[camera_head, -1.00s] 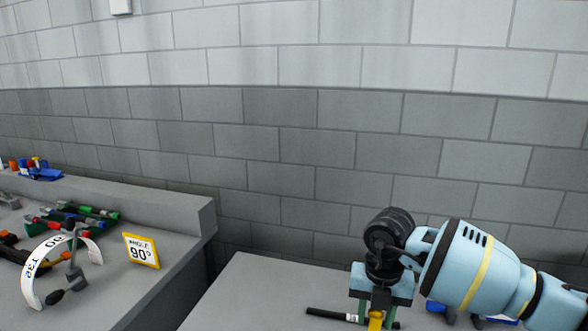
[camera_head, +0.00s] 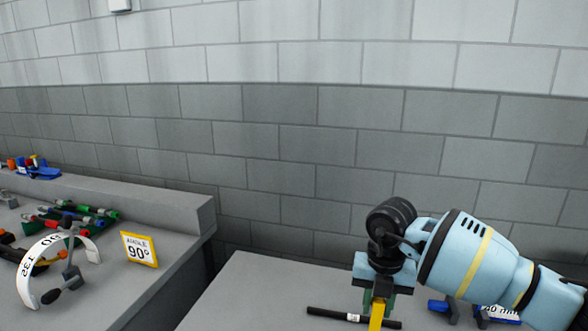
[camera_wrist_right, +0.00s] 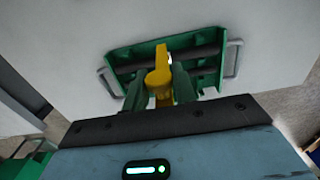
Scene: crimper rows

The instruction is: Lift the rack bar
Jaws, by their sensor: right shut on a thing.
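My right gripper (camera_head: 375,298) is at the lower right in the head view, pointing down. It is shut on a yellow piece (camera_head: 377,316), which also shows between the green fingers in the right wrist view (camera_wrist_right: 158,80). A black bar (camera_head: 328,313) with a white label runs left to right behind the gripper in the head view. In the right wrist view a dark bar (camera_wrist_right: 200,53) crosses a green holder (camera_wrist_right: 210,70), and the yellow piece's top overlaps it. I cannot tell whether they touch. My left gripper is not in view.
A grey table (camera_head: 245,290) has bare room left of the gripper. Blue parts (camera_head: 440,306) lie right of it. The left bench (camera_head: 180,235) holds a white curved scale (camera_head: 40,255), a yellow-framed 90° sign (camera_head: 139,249) and several coloured tools. A block wall stands behind.

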